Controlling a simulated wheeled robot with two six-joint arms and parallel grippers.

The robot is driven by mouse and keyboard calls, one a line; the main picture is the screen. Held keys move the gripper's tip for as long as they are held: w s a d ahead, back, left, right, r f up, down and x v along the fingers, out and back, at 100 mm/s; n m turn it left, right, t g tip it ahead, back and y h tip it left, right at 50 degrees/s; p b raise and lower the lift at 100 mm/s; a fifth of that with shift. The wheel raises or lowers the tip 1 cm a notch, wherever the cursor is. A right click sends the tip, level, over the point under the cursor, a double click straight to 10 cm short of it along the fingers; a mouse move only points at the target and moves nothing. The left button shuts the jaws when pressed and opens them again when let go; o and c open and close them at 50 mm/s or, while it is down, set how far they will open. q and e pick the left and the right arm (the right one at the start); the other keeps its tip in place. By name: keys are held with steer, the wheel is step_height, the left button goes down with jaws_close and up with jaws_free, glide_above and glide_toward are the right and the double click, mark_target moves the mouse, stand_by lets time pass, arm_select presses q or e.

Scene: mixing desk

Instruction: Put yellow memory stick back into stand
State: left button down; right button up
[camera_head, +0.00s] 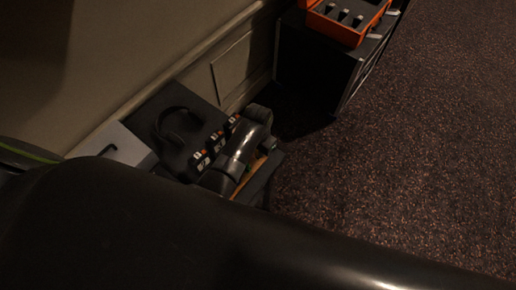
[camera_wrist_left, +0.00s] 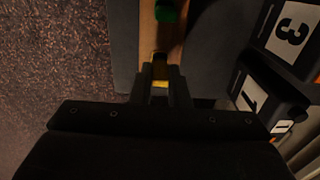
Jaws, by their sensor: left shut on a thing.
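In the left wrist view my left gripper (camera_wrist_left: 160,88) is shut on the yellow memory stick (camera_wrist_left: 160,84), of which only a small yellow patch shows between the fingers. The wooden stand (camera_wrist_left: 148,40) is a pale strip running away from the fingertips, with a green stick (camera_wrist_left: 167,12) at its far part. The yellow stick overlaps the stand's strip in this view; I cannot tell whether it is seated or just above. In the head view the stand (camera_head: 250,178) shows partly behind my left arm, and the fingertips are hidden. My right gripper is not in view.
Numbered black units (camera_head: 215,140) stand close beside the stand, with headphones (camera_head: 180,126) and a grey box (camera_head: 118,146) further left on the dark desk. An orange case (camera_head: 345,30) sits on a black cabinet (camera_head: 312,65). Carpet (camera_head: 420,150) to the right is clear.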

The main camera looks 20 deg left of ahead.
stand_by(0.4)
arm_select(q)
steer(key=shift+p, duration=0.35)
stand_by(0.3)
steer(key=shift+p, duration=0.6)
stand_by(0.6)
steer(key=shift+f+b, duration=0.4)
steer(key=shift+f, duration=0.1)
stand_by(0.3)
steer(key=c, duration=1.3)
jaws_free()
